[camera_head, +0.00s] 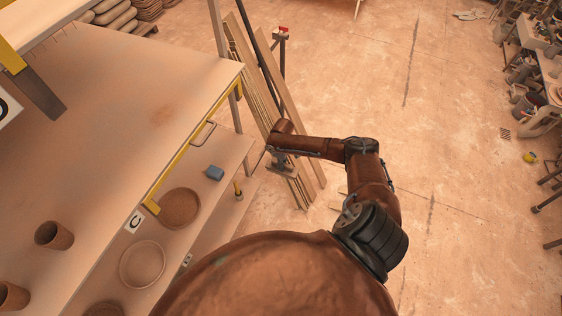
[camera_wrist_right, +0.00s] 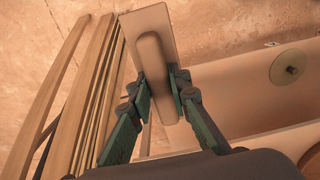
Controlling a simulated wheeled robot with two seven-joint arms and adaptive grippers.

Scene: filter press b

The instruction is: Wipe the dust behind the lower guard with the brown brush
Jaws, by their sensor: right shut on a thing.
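My right gripper (camera_head: 283,163) is low beside the right end of the bench, in front of the leaning planks. In the right wrist view the fingers (camera_wrist_right: 160,95) are shut on a tan-brown tool (camera_wrist_right: 150,50), a flat rectangular plate with a rounded bar handle. No bristles show, so I cannot tell surely that it is the brown brush. A yellow-edged guard with a grey handle (camera_head: 182,153) runs along the bench front, above a lower shelf (camera_head: 215,215). I cannot tell if this is the lower guard; no dust is clearly visible behind it. My left gripper is out of view.
A blue block (camera_head: 215,173), a small yellow-handled item (camera_head: 238,190) and bowls (camera_head: 180,207) stand on the lower shelf. Planks (camera_head: 262,85) lean close to my right gripper and show in the right wrist view (camera_wrist_right: 90,90). The floor to the right is mostly clear.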

